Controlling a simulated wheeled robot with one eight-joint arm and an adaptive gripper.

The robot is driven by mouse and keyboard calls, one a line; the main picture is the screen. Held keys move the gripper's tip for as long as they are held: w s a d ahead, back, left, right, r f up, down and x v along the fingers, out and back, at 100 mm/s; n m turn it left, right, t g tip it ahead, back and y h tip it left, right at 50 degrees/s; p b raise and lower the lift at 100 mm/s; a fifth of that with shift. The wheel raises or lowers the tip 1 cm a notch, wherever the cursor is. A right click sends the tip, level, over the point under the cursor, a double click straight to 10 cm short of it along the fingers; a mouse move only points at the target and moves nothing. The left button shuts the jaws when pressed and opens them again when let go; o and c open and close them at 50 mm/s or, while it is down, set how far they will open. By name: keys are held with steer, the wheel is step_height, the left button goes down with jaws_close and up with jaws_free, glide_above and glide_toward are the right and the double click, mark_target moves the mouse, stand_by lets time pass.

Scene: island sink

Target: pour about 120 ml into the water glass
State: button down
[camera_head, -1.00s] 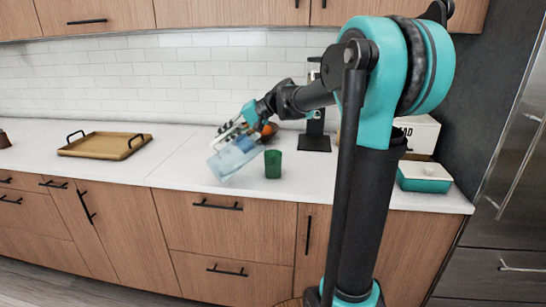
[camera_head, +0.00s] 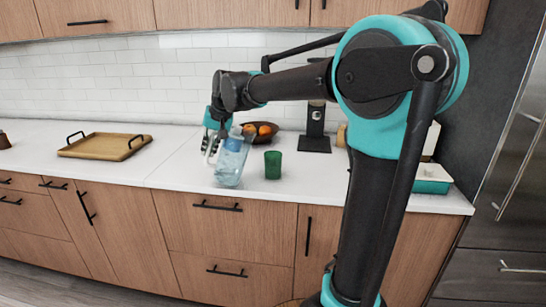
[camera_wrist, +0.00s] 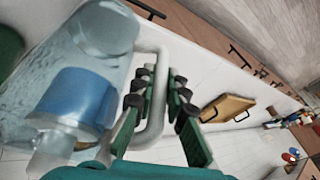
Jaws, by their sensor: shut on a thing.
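The water glass, a green tumbler (camera_head: 273,165), stands upright on the white counter. Just left of it is a clear bluish jug (camera_head: 231,165), nearly upright with a slight lean; I cannot tell whether its base touches the counter. My gripper (camera_head: 212,145) is at the jug's left side. In the wrist view, my gripper (camera_wrist: 160,105) is shut on the jug's pale handle (camera_wrist: 158,85), its fingers around it. The jug (camera_wrist: 100,40) fills the left there, with a blue patch (camera_wrist: 78,97). Part of the green glass (camera_wrist: 8,45) shows at the left edge. The glass's inside is hidden.
A bowl of orange fruit (camera_head: 263,130) and a black stand (camera_head: 315,130) are behind the glass. A wooden tray (camera_head: 105,146) with black handles lies to the left. A teal dish (camera_head: 430,179) is at the right. The counter between tray and jug is clear.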

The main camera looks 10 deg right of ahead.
mark_target(206, 163)
steer(key=shift+s+a+f+n+h, duration=0.15)
steer(key=shift+a+f+h, duration=0.15)
steer(key=shift+f+h, duration=0.2)
steer(key=shift+a+f+n+h, duration=0.15)
steer(key=shift+a+f+h, duration=0.2)
steer(key=shift+h, duration=0.15)
steer(key=shift+a+f+t+h, duration=0.1)
steer(key=shift+f+t+h, duration=0.4)
steer(key=shift+f+h, duration=0.5)
steer(key=shift+f, duration=0.1)
stand_by(1.5)
